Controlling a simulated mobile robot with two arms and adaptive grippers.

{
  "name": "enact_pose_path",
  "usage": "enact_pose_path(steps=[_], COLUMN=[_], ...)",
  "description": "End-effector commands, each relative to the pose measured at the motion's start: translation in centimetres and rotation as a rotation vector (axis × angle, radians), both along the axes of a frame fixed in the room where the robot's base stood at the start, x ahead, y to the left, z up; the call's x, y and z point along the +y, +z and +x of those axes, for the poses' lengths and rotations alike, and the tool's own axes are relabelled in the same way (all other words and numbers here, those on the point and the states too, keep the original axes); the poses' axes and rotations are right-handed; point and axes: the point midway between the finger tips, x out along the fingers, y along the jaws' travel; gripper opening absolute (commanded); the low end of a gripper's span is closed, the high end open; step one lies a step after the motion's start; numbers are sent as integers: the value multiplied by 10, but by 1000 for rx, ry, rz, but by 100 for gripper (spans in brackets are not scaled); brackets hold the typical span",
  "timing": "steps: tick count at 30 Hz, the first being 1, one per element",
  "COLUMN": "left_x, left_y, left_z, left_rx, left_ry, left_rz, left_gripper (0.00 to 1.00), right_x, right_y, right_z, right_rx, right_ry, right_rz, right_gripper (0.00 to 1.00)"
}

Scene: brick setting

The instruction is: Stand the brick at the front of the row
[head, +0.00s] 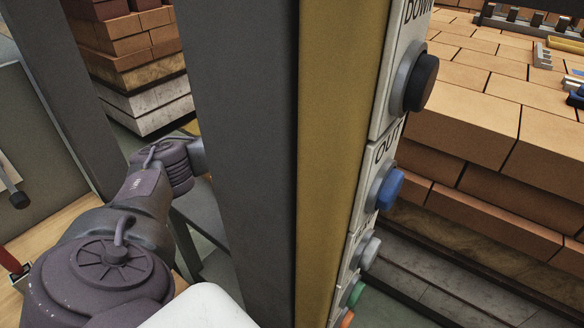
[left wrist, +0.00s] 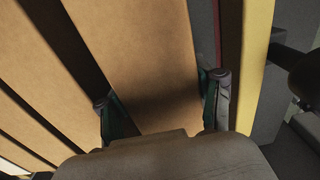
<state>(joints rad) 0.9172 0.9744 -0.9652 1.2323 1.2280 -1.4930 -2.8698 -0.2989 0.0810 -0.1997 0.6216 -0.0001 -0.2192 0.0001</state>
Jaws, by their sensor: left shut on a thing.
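In the left wrist view a long tan brick (left wrist: 140,50) runs up from my left gripper (left wrist: 161,102). The gripper's two fingers lie on either side of the brick, shut on it. More tan bricks (left wrist: 40,75) lie side by side to the left, with dark gaps between them; I cannot tell whether they are the row. In the head view my left arm reaches in from the left and passes behind a grey post, which hides the gripper and the brick. My right gripper is in neither view.
A wide grey post (head: 240,150) and a yellow post (head: 338,150) stand close in front. A panel with a black button (head: 420,83) and a blue button (head: 389,189) faces right. Brick stacks stand at back left (head: 130,45) and at right (head: 480,125), the latter with tools on top.

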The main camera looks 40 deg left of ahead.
Motion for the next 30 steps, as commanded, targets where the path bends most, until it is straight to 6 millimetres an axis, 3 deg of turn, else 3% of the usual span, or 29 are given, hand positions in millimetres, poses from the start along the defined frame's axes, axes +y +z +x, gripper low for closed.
enact_pose_path(steps=[12, 13, 15, 25, 30], left_x=[0, 0, 0, 0, 0], left_y=[-5, -7, -6, -4, 15], left_z=[1, 0, 0, 0, 1], left_rx=[-2, 0, 0, -1, -5], left_ry=[0, 0, 0, 0, -1], left_rz=[-1, -1, -1, 0, 0], left_gripper=[0, 68, 77, 77, 77], right_x=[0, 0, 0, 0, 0], right_y=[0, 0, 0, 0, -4], right_z=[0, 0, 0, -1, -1], right_rx=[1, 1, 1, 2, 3], right_ry=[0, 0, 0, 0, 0], right_rz=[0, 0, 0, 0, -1], right_gripper=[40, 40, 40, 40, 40])
